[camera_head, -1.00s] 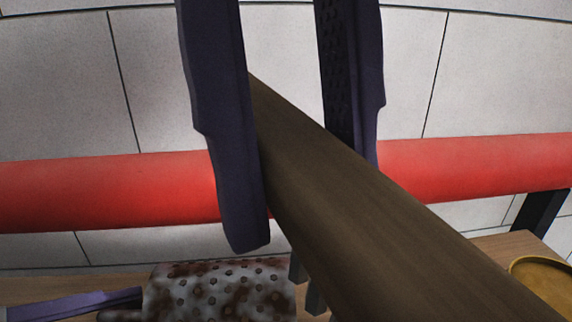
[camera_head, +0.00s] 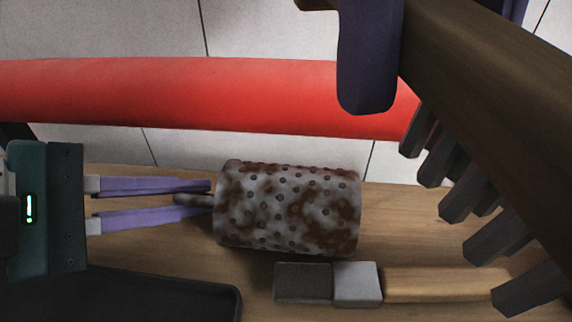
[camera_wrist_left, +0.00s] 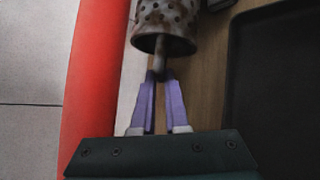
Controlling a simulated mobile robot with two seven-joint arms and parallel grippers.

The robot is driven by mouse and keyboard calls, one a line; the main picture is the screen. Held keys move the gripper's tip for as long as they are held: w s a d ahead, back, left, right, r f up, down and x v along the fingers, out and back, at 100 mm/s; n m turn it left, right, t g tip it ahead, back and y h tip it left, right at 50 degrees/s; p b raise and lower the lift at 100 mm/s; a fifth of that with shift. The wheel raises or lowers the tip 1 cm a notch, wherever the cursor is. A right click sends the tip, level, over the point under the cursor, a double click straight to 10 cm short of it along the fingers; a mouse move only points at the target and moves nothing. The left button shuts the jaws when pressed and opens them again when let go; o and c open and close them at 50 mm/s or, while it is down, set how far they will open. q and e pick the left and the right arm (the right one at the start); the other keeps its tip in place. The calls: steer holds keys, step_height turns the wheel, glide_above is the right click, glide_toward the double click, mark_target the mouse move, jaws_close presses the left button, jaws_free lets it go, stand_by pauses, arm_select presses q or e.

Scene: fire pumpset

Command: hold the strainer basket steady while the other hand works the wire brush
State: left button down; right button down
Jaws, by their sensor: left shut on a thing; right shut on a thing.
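The strainer basket (camera_head: 288,208) is a perforated grey cylinder with brown rust patches. It lies on its side above the wooden bench top, and also shows in the left wrist view (camera_wrist_left: 166,20). My left gripper (camera_head: 208,200) has its purple fingers either side of the basket's thin end stem (camera_head: 190,200). The left wrist view shows the fingertips (camera_wrist_left: 161,78) at that stem. My right gripper (camera_head: 440,55) is shut on the wire brush (camera_head: 500,95), large and close to the head camera. The brush has a dark wooden body with thick grey bristle tufts; its far end is out of frame.
A wooden-handled tool with a grey block head (camera_head: 330,284) lies in front of the basket. A black tray (camera_head: 130,295) stands at the lower left. A red pipe (camera_head: 200,92) runs behind the bench (camera_head: 395,210), before a panelled wall.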

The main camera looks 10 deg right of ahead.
steer(key=w+d+r+m+y, duration=0.2)
steer(key=w+m, duration=0.2)
steer(key=w, duration=0.1)
steer(key=w+d+r+m+y, duration=0.1)
steer(key=w+d+r+m, duration=0.1)
steer(key=w+m, duration=0.3)
steer(key=shift+w+d+f, duration=0.1)
steer(key=shift+w+f, duration=0.05)
steer(key=shift+f, duration=1.15)
steer(key=shift+w+d+f, duration=0.1)
steer(key=shift+w+f, duration=0.05)
steer(key=shift+f, duration=1.1)
